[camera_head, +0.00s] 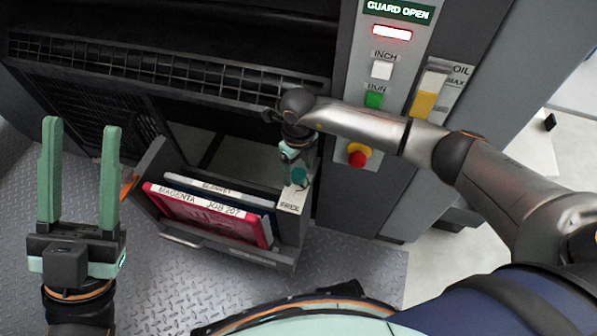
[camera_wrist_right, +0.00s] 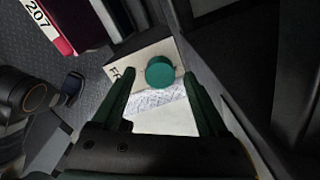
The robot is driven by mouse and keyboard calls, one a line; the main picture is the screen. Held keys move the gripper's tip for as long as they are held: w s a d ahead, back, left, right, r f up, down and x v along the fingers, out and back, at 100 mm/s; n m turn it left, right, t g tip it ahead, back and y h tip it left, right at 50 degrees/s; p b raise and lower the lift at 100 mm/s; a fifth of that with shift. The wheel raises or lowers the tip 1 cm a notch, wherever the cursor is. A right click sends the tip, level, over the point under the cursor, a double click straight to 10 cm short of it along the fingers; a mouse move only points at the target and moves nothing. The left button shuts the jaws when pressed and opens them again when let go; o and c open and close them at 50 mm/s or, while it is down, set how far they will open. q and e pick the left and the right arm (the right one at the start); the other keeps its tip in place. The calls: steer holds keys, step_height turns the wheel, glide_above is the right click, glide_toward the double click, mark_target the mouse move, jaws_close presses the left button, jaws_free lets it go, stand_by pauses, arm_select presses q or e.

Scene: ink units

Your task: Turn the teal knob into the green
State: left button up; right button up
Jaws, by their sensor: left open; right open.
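The teal knob (camera_wrist_right: 160,73) is round and sits on a light label plate (camera_wrist_right: 124,73) in the right wrist view, between the fingers of my right gripper (camera_wrist_right: 157,84) and apart from both. The knob also shows in the head view (camera_head: 298,175), just below my right gripper (camera_head: 296,166). The plate (camera_head: 291,200) carries printed letters that I cannot read fully. A green zone is not clearly visible on it. My right gripper is open and points down at the knob. My left gripper (camera_head: 80,176) is open and empty, raised at the left over the floor.
A dark rack (camera_head: 230,258) beside the knob holds a magenta case (camera_head: 205,215) marked JOB 207 and a dark one. The grey cabinet has a GUARD OPEN sign (camera_head: 398,11), a green RUN button (camera_head: 374,100), a red stop button (camera_head: 358,154) and an oil gauge (camera_head: 424,104).

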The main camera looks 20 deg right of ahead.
steer(key=shift+f, duration=0.35)
steer(key=shift+c, duration=0.3)
jaws_close()
